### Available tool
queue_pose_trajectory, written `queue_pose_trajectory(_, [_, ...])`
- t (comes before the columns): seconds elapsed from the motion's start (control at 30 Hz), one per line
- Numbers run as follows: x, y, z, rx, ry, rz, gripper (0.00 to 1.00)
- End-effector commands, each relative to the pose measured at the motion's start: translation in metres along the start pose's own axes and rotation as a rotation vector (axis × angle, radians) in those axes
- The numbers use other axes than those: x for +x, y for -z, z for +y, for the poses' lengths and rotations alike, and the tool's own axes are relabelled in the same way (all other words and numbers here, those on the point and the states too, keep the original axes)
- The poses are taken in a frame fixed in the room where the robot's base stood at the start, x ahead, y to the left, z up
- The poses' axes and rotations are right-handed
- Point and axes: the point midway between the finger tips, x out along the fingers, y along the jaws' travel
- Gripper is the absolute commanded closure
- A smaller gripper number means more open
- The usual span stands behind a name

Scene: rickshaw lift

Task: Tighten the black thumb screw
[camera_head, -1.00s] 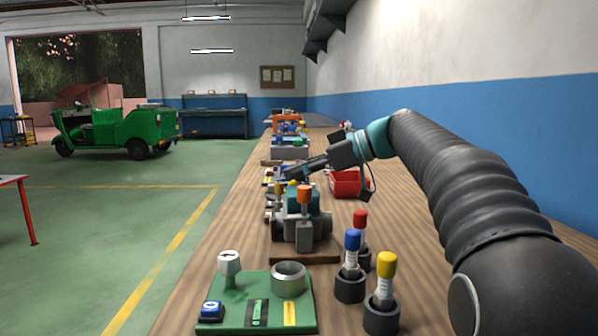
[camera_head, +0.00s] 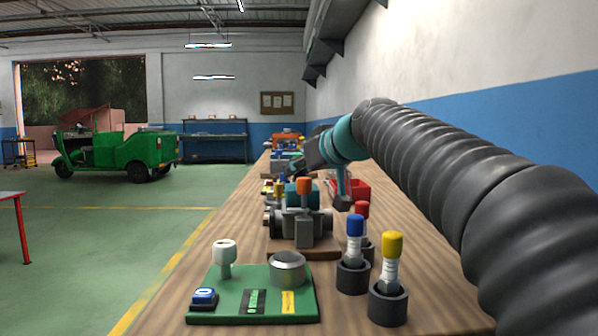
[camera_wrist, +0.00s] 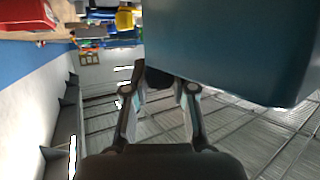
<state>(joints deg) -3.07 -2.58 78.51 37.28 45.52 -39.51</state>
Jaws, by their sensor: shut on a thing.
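The black thumb screw (camera_wrist: 160,77) shows as a small dark knob at the edge of a large teal block (camera_wrist: 230,45) in the wrist view. The two fingers of my gripper (camera_wrist: 161,84) lie on either side of it and are closed on it. The knob is partly hidden by the fingers, and its threads are not visible. The fingertips and the screw are too small and covered there to make out.
A green board (camera_head: 228,307) with a metal ring (camera_head: 287,270) stands at the front of the bench. Blue, red and yellow-capped posts (camera_head: 391,265) stand to its right. An orange-topped post (camera_head: 304,186) rises from the fixture. A red bin (camera_head: 358,189) lies behind on the right.

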Motion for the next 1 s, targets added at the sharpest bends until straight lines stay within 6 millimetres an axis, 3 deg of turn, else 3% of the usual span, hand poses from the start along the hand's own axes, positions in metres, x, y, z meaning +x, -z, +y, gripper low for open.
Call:
queue_pose_trajectory(0.5, [-0.0005, 0.0022, -0.0005, 0.085, -0.208, -0.002, 1.00])
queue_pose_trajectory(1.0, [0.0000, -0.0001, 0.0006, 0.109, -0.264, -0.002, 1.00])
